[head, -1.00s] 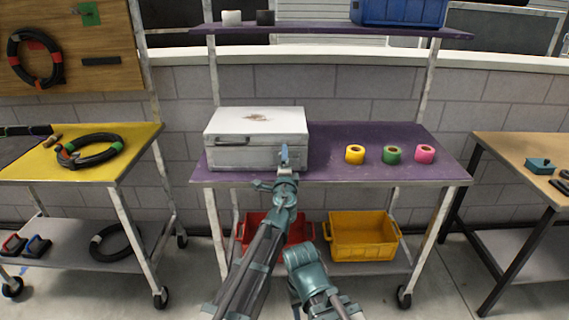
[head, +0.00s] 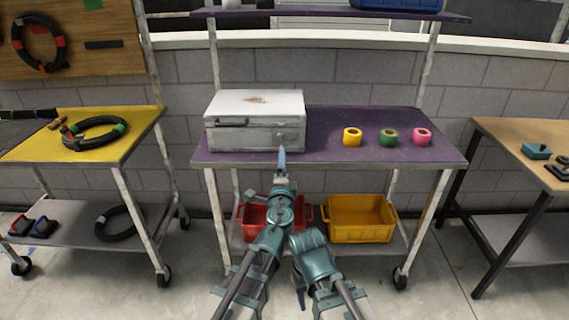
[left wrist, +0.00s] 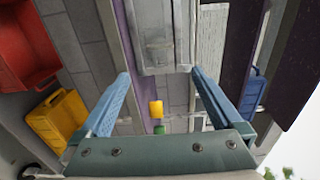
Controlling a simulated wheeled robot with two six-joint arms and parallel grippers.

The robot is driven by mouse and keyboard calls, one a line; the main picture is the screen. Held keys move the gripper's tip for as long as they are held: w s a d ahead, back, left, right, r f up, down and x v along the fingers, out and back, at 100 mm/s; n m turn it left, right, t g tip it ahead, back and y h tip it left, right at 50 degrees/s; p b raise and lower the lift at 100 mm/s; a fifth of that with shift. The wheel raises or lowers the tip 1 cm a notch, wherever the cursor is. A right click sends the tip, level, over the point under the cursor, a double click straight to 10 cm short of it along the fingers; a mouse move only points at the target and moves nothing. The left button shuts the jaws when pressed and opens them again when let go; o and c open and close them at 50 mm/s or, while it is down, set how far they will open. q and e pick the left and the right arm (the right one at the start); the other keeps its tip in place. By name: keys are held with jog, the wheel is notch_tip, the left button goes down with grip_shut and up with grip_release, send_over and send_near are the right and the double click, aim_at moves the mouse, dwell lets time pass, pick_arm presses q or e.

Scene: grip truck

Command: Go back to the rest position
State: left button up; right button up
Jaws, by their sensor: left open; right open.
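My left gripper (head: 282,158) is in front of the white case (head: 256,104), low by its front edge. It shows edge-on in the head view. In the left wrist view my left gripper (left wrist: 158,90) has two blue fingers spread wide with nothing between them, and the case (left wrist: 155,35) lies beyond. My right gripper (head: 300,292) hangs low near the bottom centre, pointing down and empty; its fingers are partly hidden by its own arm. The case is closed and stands on the left of the purple table (head: 340,122).
Yellow (head: 352,137), green (head: 388,138) and pink (head: 422,137) tape rolls stand on the purple table. Red (head: 255,225) and yellow (head: 361,218) crates sit on the shelf below. A yellow table (head: 40,150) is left, a wooden one (head: 510,135) right. Floor between is clear.

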pick_arm(q)
jog(key=s+a+f+n+g+y, duration=0.1)
jog(key=a+f+n+g+y, duration=0.3)
jog(key=a+n, duration=0.45)
jog(key=s+a+f+n+g, duration=0.75)
jog(key=s+a+f, duration=0.35)
jog(key=f, duration=0.2)
jog(key=s+d+f+n+g+h, duration=0.25)
jog(key=s+d+f+g, duration=0.2)
jog(key=s, duration=0.45)
jog(key=s+d+m+g, duration=0.2)
jog(key=s+d+m, duration=0.2)
jog(key=s+d, duration=0.5)
notch_tip(320, 180, up, 18)
jog(key=w+d+p, duration=0.1)
jog(key=d+p, duration=0.1)
jog(key=p, duration=1.6)
jog(key=shift+w+d+h, duration=0.2)
jog(key=shift+w+h, duration=0.15)
jog(key=shift+w, duration=0.05)
